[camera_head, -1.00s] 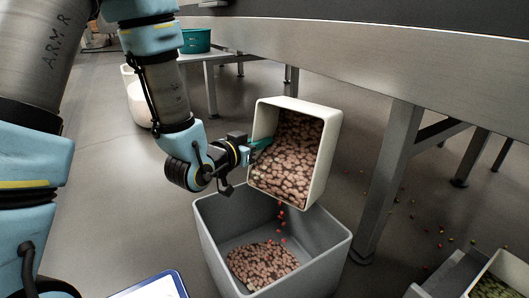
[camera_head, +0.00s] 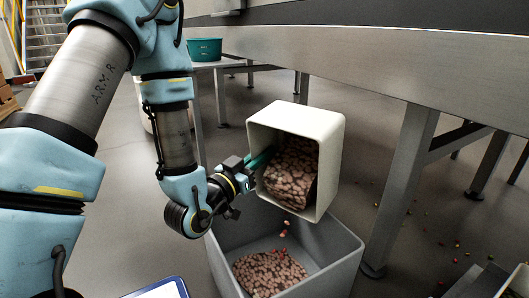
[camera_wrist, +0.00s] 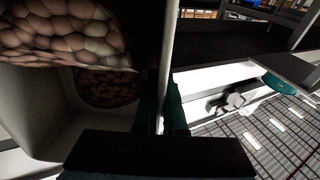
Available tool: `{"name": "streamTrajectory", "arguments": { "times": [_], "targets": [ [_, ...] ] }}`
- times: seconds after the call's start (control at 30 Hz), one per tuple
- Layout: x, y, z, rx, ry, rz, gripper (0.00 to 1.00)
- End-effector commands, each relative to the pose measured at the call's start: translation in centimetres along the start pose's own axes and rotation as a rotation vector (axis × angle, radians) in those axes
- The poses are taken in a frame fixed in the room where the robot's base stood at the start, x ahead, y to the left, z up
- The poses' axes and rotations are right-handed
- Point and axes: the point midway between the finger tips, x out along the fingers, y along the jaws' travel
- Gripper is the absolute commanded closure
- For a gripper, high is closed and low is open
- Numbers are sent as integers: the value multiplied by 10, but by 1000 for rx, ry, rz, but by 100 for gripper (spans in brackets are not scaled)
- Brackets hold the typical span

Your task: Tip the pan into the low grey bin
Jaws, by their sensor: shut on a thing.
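The pan (camera_head: 326,131) is a cream rectangular tub, tilted steeply on its side with its open mouth facing the camera. Brown-pink candies (camera_head: 291,172) fill part of it, and a few red pieces fall from its lower edge. My gripper (camera_head: 260,160) has teal fingers and is shut on the pan's left wall; in the wrist view the fingers (camera_wrist: 163,110) clasp the wall's edge. The low grey bin (camera_head: 337,262) stands on the floor directly beneath the pan. A heap of candies (camera_head: 268,272) lies on its bottom. The pan hides part of the bin's back rim.
A long steel conveyor frame (camera_head: 400,75) runs across the back, with a leg (camera_head: 400,190) right of the bin. A teal tub (camera_head: 204,49) stands on a table at back left. Loose candies dot the floor at right, near another grey container (camera_head: 487,281).

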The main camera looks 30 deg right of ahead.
Motion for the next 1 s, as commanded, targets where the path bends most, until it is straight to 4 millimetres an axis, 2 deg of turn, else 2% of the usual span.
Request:
{"name": "streamTrajectory", "arguments": {
  "times": [0.43,0.7,1.0],
  "targets": [
    [0,0,0,-1,3,0,100],
    [-12,0,-2,-2,116,0,100],
    [-12,0,-4,-1,121,1,100]
  ]
}}
